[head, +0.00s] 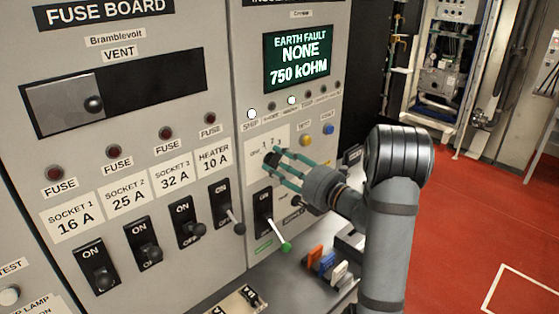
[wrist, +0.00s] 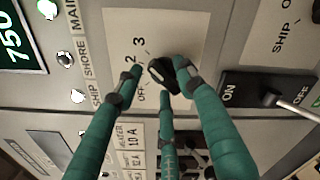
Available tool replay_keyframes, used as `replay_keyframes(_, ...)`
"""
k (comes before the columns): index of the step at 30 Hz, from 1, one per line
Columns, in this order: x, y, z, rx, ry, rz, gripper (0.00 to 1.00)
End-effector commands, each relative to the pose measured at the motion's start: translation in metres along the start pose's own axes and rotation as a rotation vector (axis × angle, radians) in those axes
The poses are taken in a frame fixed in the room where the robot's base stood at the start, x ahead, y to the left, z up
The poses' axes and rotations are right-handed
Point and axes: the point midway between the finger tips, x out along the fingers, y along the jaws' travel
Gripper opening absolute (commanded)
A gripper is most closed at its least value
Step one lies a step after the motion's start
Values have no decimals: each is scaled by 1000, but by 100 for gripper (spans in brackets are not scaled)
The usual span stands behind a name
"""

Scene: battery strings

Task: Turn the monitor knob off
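The monitor knob (head: 272,158) is a small black knob on a pale label plate, on the grey panel below the lit earth fault display. In the wrist view the knob (wrist: 160,74) sits beside the printed marks 2, 3 and OFF; its exact pointer setting is hard to tell. My gripper (head: 280,162) has three teal fingers reaching to the panel around the knob. In the wrist view my gripper (wrist: 156,82) is open, with a gap between the left fingertip and the knob. The right fingertip overlaps the knob's edge; I cannot tell whether it touches.
A lever switch (head: 264,204) marked ON, with a green-tipped handle, stands just below the fingers. A yellow button (head: 302,140) and a blue button (head: 329,129) are above right. Orange, blue and white pieces (head: 326,262) stand on the ledge below. Fuse switches line the left.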

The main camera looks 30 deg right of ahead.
Motion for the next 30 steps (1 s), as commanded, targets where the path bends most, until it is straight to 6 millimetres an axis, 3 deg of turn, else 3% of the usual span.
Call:
replay_keyframes(8,1,0,0,0,1,0,37)
replay_keyframes(27,1,0,0,0,0,0,0)
replay_keyframes(30,1,0,0,0,0,0,0)
